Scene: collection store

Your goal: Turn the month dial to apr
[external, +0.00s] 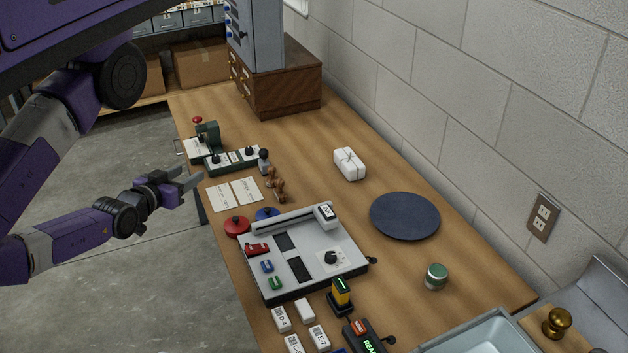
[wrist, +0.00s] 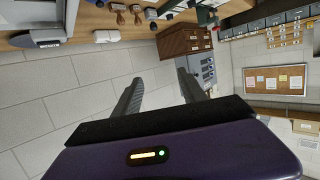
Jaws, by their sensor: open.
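A dark green date device (external: 232,160) with two black knobs, a left knob (external: 217,158) and a right knob (external: 249,149), sits near the table's left edge. A grey panel (external: 318,231) nearer the camera has another black dial (external: 331,257) on a white plate. Lettering on all of them is too small to read, so I cannot tell which is the month dial. My gripper (external: 192,178) is open and empty, left of the table edge and apart from the dials. Its spread fingers (wrist: 157,88) show in the wrist view with nothing between them.
Two white cards (external: 234,194), wooden stamps (external: 276,185), and red (external: 237,226) and blue (external: 267,213) round pads lie between device and panel. A green press (external: 207,134) stands behind the device. A white bundle (external: 349,164) and dark round mat (external: 404,215) lie right, with clear wood around.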

